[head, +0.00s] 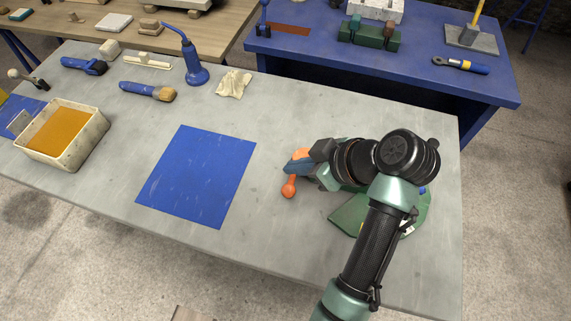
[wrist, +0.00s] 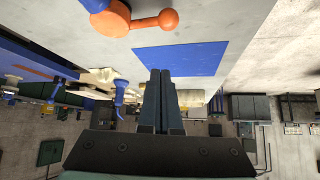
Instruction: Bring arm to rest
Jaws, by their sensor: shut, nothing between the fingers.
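My gripper (wrist: 162,82) shows in the wrist view with its two dark fingers together and nothing between them. In the head view my arm reaches in from the bottom right, and the wrist end (head: 324,160) is over the right part of the grey workbench (head: 270,120). The orange lever also shows at the top of the wrist view (wrist: 150,20). I cannot tell the exact gap between gripper and device.
A blue mat (head: 197,175) lies on the bench left of my gripper. A cream tray with orange contents (head: 104,126), a brush (head: 148,91), a blue oil can (head: 195,70) and a rag (head: 234,84) lie farther left and back. A blue table (head: 400,75) stands behind.

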